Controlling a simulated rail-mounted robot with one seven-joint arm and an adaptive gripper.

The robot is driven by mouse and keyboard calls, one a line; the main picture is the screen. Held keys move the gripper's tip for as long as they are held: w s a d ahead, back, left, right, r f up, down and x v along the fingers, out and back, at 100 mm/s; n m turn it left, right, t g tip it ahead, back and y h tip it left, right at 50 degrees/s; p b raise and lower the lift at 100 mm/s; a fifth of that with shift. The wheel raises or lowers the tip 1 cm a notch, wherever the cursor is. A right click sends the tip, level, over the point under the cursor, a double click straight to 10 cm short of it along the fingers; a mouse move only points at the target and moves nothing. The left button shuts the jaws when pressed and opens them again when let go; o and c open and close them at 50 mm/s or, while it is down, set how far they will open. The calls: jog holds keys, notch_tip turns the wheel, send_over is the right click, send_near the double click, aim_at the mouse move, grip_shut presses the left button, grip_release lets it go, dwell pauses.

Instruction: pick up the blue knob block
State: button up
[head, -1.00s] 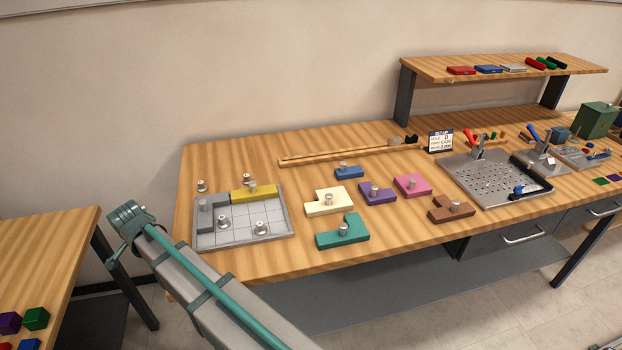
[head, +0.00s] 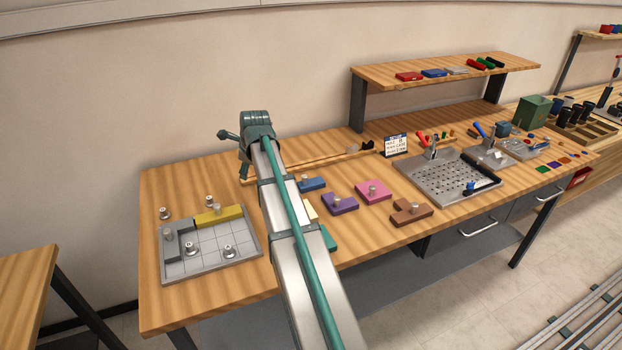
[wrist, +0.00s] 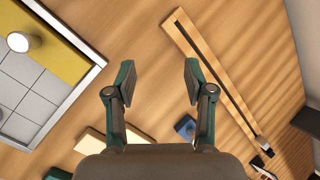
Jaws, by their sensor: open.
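The blue knob block (head: 312,184) lies on the wooden table, just right of my arm in the head view. It has a silver knob on top. In the wrist view the blue block (wrist: 185,127) shows low, between my gripper's fingers and close to the right one, partly hidden by the gripper body. My gripper (wrist: 158,82) is open and empty, with its two fingers well apart above bare wood.
A grey grid tray (head: 208,265) with a yellow block (head: 219,215) sits at left. Purple (head: 340,204), pink (head: 374,191) and brown (head: 411,212) knob blocks lie to the right. A slotted wooden rail (wrist: 215,75) runs behind. My arm partly covers a cream and a green block.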

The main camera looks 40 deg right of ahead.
aim_at(304, 176)
jog(key=s+d+r+m+p, duration=0.2)
jog(key=s+d+m, duration=0.2)
jog(key=s+d, duration=0.3)
jog(key=s+d+r+m+p, duration=0.1)
jog(key=s+d+m, duration=0.3)
jog(key=d, duration=0.5)
jog(key=shift+n+g, duration=0.3)
jog(key=shift+g, duration=0.2)
jog(key=x, duration=0.3)
jog(key=s+p+x, duration=0.1)
jog(key=x, duration=0.1)
jog(key=shift+d+f, duration=0.2)
jog(key=shift+f, duration=0.05)
jog(key=shift+a+p+x, duration=0.2)
jog(key=shift+p+x, duration=0.3)
jog(key=shift+x, duration=0.85)
jog(key=shift+a+p+x, duration=0.15)
jog(key=shift+p+x, duration=0.35)
jog(key=shift+x, duration=0.85)
jog(key=shift+s, duration=0.1)
grip_shut()
